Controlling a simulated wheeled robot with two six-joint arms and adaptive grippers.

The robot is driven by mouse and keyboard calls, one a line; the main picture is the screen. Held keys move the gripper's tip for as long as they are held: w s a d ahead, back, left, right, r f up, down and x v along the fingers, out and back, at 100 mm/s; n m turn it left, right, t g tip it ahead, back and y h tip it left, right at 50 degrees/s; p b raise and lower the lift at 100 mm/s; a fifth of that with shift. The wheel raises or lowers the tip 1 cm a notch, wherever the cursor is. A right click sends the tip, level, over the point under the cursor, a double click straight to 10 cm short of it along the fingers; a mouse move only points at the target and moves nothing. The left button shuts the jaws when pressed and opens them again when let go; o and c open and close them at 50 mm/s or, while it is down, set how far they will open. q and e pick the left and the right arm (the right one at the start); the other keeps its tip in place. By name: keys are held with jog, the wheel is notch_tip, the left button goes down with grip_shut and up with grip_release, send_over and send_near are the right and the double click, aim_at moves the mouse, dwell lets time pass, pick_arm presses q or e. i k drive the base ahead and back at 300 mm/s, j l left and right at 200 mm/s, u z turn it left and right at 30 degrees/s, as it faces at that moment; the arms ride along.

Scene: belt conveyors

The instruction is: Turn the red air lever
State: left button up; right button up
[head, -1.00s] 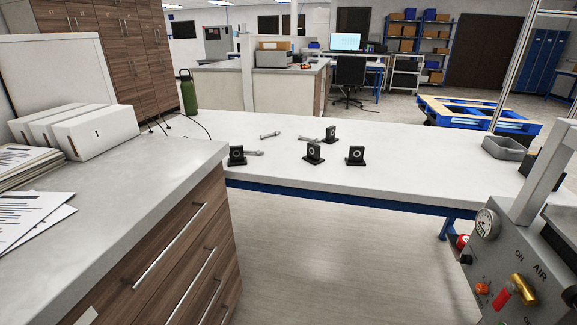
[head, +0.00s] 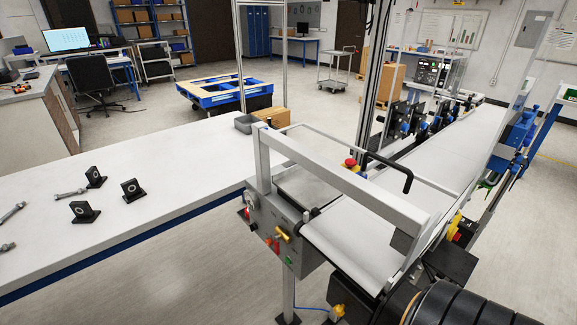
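A small red lever (head: 275,246) sits on the front face of the grey control panel (head: 262,222) at the near end of the belt conveyor. A brass valve body (head: 283,234) is just right of and above the lever. A round gauge (head: 250,201) is at the panel's upper left. The lever is small here, so its exact angle is hard to read. Neither of my grippers is in view, and nothing is seen touching the lever.
The white belt (head: 365,235) runs back to the right, with a grey frame bar (head: 345,180) above its near end. A long white table (head: 180,165) left of the panel holds black blocks (head: 132,190) and bolts. Open floor lies in front of the table.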

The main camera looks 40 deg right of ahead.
aim_at(276, 237)
jog(key=k+z, duration=0.1)
jog(key=z, duration=0.9)
